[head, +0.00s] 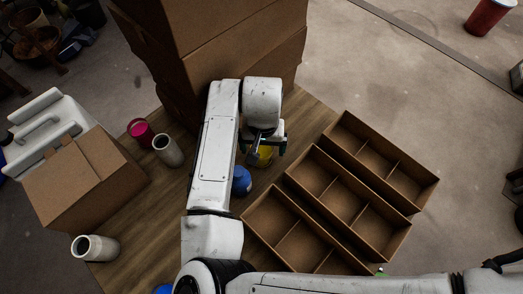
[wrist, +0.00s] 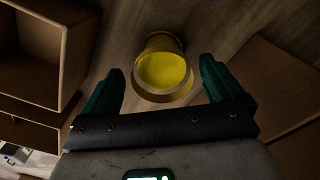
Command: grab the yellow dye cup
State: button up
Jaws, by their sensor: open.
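The yellow dye cup (wrist: 163,72) stands on the wooden table, its open top full of yellow facing the wrist camera. In the head view the yellow cup (head: 262,157) is partly hidden behind my gripper. My gripper (wrist: 161,88) is open above the cup, with one dark green finger to each side of it in the wrist view. Neither finger visibly touches the cup. In the head view my gripper (head: 262,150) points down at the cup.
A blue cup (head: 241,181) stands close by my arm. Divided wooden trays (head: 340,200) lie to the right. Stacked cardboard boxes (head: 215,50) rise behind. A magenta cup (head: 140,131), a white cup (head: 167,151) and a cardboard box (head: 85,185) are at left.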

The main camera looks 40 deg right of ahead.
jog(key=shift+a+f, duration=0.15)
jog(key=shift+f, duration=1.8)
jog(key=shift+c, duration=0.2)
jog(key=c, duration=1.2)
jog(key=shift+r, duration=0.15)
